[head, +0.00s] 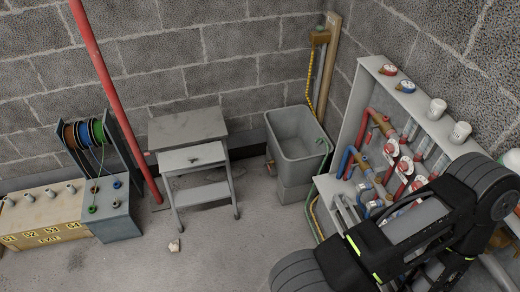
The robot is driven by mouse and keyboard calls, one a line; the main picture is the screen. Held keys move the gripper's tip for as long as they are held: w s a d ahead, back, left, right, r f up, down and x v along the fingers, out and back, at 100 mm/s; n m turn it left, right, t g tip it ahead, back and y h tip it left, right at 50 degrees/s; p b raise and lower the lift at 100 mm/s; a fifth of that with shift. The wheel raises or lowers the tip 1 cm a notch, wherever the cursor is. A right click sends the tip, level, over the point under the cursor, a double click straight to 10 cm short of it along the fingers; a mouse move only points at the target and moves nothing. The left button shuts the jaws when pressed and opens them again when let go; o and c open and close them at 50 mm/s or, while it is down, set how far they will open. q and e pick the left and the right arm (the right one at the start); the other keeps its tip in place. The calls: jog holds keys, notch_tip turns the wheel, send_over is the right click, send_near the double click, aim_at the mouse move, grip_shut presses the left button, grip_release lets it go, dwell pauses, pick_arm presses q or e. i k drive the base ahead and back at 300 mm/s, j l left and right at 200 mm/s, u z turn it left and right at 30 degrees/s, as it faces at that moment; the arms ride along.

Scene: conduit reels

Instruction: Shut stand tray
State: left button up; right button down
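A small grey metal stand (232,190) stands on the floor against the back wall, left of the middle of the head view. Its flat top (187,127) is worn grey. Below the top, the stand's tray (191,158) sticks out toward me, so it is open. The stand has thin legs and a lower shelf (203,195). Nothing touches the tray. Black arm parts of mine fill the lower right of the view, far from the stand. I see no fingertips of either gripper.
A grey tub (297,145) stands right of the stand. A slanted red pipe (110,90) rises at its left, near cable reels (85,134) and a numbered box (45,215). A pipe-and-valve panel (385,150) is at right. Floor before the stand is mostly clear, with a small pale lump (174,245).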

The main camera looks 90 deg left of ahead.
aim_at(206, 154)
jog(key=u, duration=3.8)
jog(key=k+l, duration=0.15)
jog(key=l, duration=0.15)
jog(key=k+l, duration=0.1)
jog(key=l, duration=0.25)
